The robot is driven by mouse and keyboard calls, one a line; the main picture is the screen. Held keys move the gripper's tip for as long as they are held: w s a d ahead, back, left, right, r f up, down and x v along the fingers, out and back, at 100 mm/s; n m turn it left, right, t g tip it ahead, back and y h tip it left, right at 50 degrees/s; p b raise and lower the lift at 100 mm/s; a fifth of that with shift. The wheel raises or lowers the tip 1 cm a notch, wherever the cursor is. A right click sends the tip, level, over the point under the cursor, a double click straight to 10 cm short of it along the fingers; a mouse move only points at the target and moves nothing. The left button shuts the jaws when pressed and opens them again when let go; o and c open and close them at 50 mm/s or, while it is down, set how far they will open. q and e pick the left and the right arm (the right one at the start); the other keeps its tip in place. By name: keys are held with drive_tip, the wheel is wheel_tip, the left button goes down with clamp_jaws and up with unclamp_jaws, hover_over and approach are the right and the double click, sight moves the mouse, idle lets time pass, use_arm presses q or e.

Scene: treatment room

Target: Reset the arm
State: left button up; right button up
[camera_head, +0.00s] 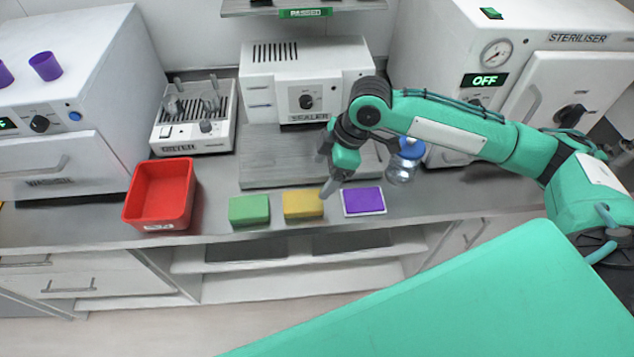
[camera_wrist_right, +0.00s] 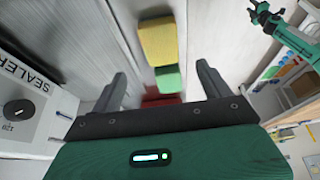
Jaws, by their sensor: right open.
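My right arm reaches in from the right over the counter in the head view. My right gripper (camera_head: 331,186) is open above the counter, close to the yellow block (camera_head: 303,205) and just left of the purple block (camera_head: 364,200). In the right wrist view, the fingers of the right gripper (camera_wrist_right: 163,84) are spread with nothing held between them. The yellow block also shows there (camera_wrist_right: 158,42), beyond the fingertips. A green arm, apparently my left, shows small at the upper right (camera_wrist_right: 285,32); its jaws are too small to read.
A green block (camera_head: 249,210) and a red bin (camera_head: 160,195) stand to the left on the counter. The sealer (camera_head: 300,75) is behind the gripper. A blue-lidded jar (camera_head: 402,168) stands under my right forearm, near the steriliser (camera_head: 550,60).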

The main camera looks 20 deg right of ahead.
drive_tip(key=shift+s+d+r, duration=0.1)
drive_tip(key=shift+d+r, duration=0.05)
drive_tip(key=shift+r, duration=0.15)
idle(0.4)
